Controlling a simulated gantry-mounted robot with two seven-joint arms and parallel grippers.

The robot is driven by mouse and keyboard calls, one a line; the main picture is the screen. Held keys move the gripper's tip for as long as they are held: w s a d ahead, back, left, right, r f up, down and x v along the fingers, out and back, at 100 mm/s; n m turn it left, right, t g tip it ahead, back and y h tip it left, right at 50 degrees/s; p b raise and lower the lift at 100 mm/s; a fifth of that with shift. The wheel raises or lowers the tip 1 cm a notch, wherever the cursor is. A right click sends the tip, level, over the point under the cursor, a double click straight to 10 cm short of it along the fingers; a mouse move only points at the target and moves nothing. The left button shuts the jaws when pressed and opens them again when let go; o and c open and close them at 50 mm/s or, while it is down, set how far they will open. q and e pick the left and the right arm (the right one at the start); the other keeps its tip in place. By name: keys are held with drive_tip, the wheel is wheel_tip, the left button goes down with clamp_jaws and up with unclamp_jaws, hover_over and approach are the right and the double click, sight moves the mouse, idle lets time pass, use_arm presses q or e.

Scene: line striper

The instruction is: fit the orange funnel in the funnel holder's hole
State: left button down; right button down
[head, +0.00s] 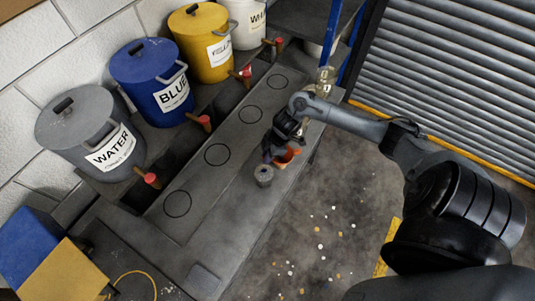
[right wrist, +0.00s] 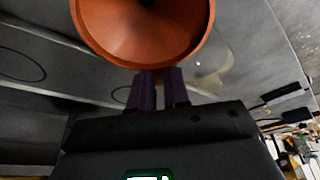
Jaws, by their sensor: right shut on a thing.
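The orange funnel (head: 288,157) is held at the bench's right edge, and its wide mouth fills the top of the right wrist view (right wrist: 120,45). My right gripper (head: 271,152) is shut on the funnel; its purple fingers (right wrist: 159,88) meet at the funnel's rim. A small grey cylinder (head: 264,177) with a dark opening in its top stands on the bench just below the funnel in the head view; it looks like the funnel holder. The funnel appears apart from it, beside its opening. The funnel's spout is hidden in the head view. My left gripper is not in view.
Grey WATER (head: 75,122), BLUE (head: 143,70), yellow (head: 207,40) and white (head: 246,20) buckets line the bench's back, with red-tipped taps in front. The bench top (head: 235,185) has several drawn circles and is mostly clear. A blue post (head: 332,30) stands beyond my right arm.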

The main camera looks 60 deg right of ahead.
drive_tip(key=c, duration=1)
unclamp_jaws()
drive_tip(key=shift+f, duration=0.1)
drive_tip(key=shift+p+v, duration=1.05)
drive_tip(key=shift+p, duration=0.05)
drive_tip(key=p+v, duration=0.4)
drive_tip(key=shift+p, duration=0.3)
drive_tip(key=shift+p+v, duration=1)
drive_tip(key=shift+d, duration=0.1)
